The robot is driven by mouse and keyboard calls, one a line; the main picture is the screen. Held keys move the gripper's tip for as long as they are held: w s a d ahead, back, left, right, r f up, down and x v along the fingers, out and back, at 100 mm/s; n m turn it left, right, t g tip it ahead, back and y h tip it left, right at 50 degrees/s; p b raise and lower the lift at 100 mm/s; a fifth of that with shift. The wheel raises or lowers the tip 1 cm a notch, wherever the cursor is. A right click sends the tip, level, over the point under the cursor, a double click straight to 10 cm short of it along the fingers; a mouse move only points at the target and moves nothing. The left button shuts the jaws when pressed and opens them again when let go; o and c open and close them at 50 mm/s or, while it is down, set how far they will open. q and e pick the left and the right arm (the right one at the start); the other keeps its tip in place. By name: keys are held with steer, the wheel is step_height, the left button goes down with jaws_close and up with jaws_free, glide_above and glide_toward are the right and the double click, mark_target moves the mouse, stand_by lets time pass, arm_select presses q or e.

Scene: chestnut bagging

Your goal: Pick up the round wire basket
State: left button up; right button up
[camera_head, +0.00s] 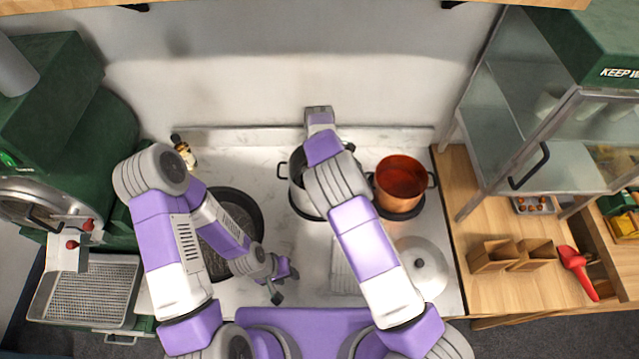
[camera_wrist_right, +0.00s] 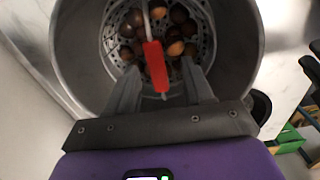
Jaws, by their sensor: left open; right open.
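The round basket (camera_wrist_right: 203,42) sits inside a steel pot (camera_wrist_right: 75,42) in the right wrist view, with several brown chestnuts (camera_wrist_right: 180,15) in it. Its upright rod ends in a red grip (camera_wrist_right: 155,66). My right gripper (camera_wrist_right: 161,72) is open over the pot, with one finger on each side of the red grip; I cannot tell if they touch it. In the head view the steel pot (camera_head: 297,190) is partly covered by my right arm, which hides the basket and right gripper. My left gripper (camera_head: 285,284) is open and empty over the counter's front.
A copper pot (camera_head: 400,184) with red contents stands right of the steel pot. A round lid (camera_head: 425,268) lies in front of it. A dark round pan (camera_head: 256,207) is at left, partly behind my left arm. A glass cabinet (camera_head: 500,110) and paper bags (camera_head: 490,256) are at right.

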steer(key=f, duration=0.2)
steer(key=shift+w+f+b, duration=0.2)
steer(key=shift+f+b, duration=0.15)
steer(key=shift+r, duration=0.1)
jaws_close()
steer(key=shift+r, duration=0.1)
